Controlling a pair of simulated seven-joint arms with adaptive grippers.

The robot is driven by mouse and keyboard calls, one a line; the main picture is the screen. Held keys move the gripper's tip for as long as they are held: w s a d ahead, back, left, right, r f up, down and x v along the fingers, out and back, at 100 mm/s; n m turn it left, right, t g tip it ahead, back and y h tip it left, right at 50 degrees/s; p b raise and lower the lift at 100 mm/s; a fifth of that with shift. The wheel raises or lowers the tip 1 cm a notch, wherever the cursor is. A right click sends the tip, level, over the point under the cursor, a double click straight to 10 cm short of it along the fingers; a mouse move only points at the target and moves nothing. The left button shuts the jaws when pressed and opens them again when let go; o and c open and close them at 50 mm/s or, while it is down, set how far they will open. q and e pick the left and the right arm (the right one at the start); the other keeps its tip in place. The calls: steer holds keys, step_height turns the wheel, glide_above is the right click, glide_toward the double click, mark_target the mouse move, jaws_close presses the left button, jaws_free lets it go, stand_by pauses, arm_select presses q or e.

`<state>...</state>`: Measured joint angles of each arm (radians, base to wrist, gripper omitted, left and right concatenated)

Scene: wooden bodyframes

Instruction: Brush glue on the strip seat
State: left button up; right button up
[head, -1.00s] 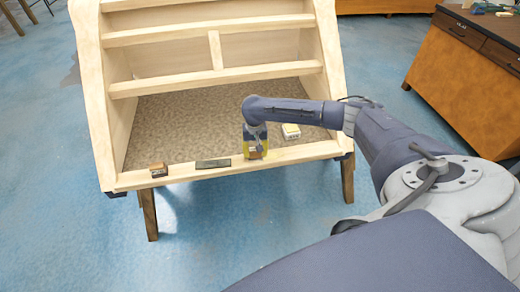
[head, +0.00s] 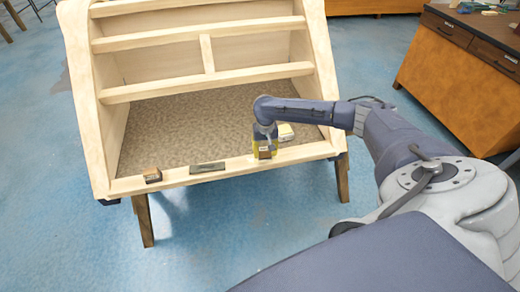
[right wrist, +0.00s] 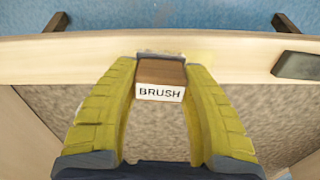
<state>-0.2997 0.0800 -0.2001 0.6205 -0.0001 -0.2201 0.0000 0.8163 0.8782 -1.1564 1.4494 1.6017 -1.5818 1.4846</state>
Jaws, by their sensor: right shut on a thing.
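My right gripper (head: 265,148) has yellow fingers and is shut on a brown wooden brush with a white "BRUSH" label (right wrist: 160,92). The brush is at the pale wooden front rail (head: 235,167) of the frame, toward its right part. In the right wrist view the gripper (right wrist: 160,80) points at this rail, and the brush's far end overlaps it. I cannot tell whether the bristles touch the wood. A faint pale yellowish patch (right wrist: 198,54) shows on the rail beside the brush. My left gripper is not in view.
A dark flat strip (head: 208,168) and a small brown block (head: 152,176) lie on the rail, left of the gripper. A small whitish-yellow box (head: 286,132) stands on the brown floor panel (head: 170,140) behind it. Slanted sides and crossbars enclose the panel. A wooden cabinet (head: 445,75) stands far right.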

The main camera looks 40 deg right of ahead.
steer(key=shift+s+d, duration=0.45)
steer(key=shift+d, duration=0.6)
steer(key=shift+s+d, duration=0.4)
steer(key=shift+d, duration=0.65)
steer(key=shift+s+d, duration=0.45)
steer(key=shift+d, duration=0.6)
steer(key=shift+r, duration=4.05)
